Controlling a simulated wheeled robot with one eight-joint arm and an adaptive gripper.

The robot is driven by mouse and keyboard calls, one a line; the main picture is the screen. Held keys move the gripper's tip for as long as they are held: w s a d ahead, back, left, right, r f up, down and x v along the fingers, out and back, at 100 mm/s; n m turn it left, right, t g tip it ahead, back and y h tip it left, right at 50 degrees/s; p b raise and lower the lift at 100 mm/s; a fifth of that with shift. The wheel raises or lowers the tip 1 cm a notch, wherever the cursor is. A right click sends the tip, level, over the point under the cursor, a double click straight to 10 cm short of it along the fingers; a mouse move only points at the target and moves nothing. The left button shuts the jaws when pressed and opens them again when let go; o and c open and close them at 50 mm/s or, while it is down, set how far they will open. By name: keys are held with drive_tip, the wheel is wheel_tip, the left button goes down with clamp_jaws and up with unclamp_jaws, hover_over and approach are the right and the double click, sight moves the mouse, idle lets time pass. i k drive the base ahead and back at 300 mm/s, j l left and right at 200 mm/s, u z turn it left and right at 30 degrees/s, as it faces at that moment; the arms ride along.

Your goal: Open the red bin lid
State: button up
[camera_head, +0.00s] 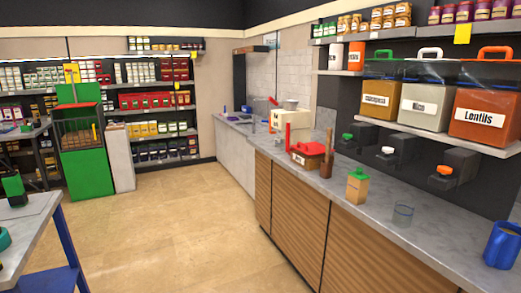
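No bin is plainly marked as the red one. My gripper is not in view.
A long grey counter (345,192) runs along the right, bearing a green-topped bottle (357,187), a glass (402,215) and a blue mug (502,245). A grey table (30,222) stands at the left. The tiled floor (180,225) between is clear. Stocked shelves line the back.

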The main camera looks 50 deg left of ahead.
sight(310, 149)
drive_tip(key=u, duration=1.4)
drive_tip(key=i, duration=0.4)
